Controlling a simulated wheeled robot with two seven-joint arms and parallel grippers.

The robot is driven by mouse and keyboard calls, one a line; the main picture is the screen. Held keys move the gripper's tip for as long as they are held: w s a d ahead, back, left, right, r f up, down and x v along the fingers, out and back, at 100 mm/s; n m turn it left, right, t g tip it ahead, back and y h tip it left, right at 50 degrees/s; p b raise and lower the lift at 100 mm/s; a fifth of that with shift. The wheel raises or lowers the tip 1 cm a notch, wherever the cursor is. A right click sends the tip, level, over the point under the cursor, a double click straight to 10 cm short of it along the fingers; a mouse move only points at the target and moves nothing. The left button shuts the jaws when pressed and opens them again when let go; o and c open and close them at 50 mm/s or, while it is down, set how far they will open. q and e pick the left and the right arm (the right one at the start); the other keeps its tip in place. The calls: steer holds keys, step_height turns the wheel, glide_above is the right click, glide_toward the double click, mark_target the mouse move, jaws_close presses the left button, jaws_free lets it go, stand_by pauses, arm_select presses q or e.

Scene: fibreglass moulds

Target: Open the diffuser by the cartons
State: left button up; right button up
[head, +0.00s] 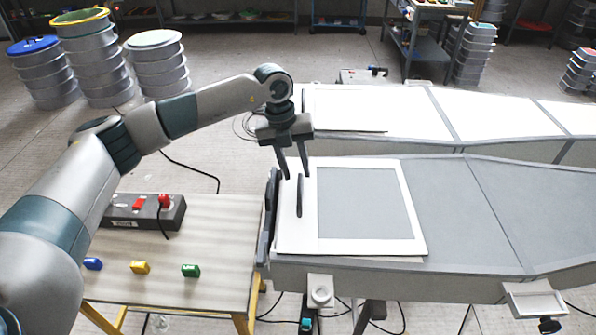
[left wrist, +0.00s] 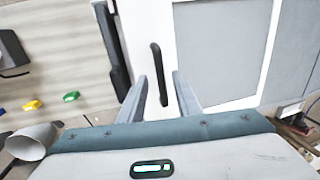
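The diffuser appears to be the flat white-framed panel (head: 408,205) with a grey centre, lying on the near grey mould. It looks closed flat. A black bar handle (head: 299,196) stands on its left white strip; it also shows in the left wrist view (left wrist: 159,74). My left gripper (head: 296,177) is open and empty, pointing down just above the handle. In the left wrist view, the handle's near end lies between the two fingers (left wrist: 163,92), with no contact visible. I see no cartons that I can make out. My right gripper is not in view.
A wooden table (head: 215,235) at left holds a control box (head: 120,212) with a red button and blue, yellow and green blocks. A second long mould with white panels (head: 480,115) lies behind. Stacked round drums (head: 95,65) stand at back left.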

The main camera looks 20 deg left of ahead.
mark_target(301, 183)
arm_select(q)
steer(key=shift+w+d+f+p, duration=0.1)
steer(key=shift+d+f+p, duration=0.1)
steer(key=shift+f, duration=0.6)
steer(key=shift+d+f+p, duration=0.15)
steer(key=shift+f+p, duration=0.05)
steer(key=shift+f, duration=0.6)
steer(key=shift+c, duration=0.3)
jaws_close()
steer(key=shift+d, duration=0.1)
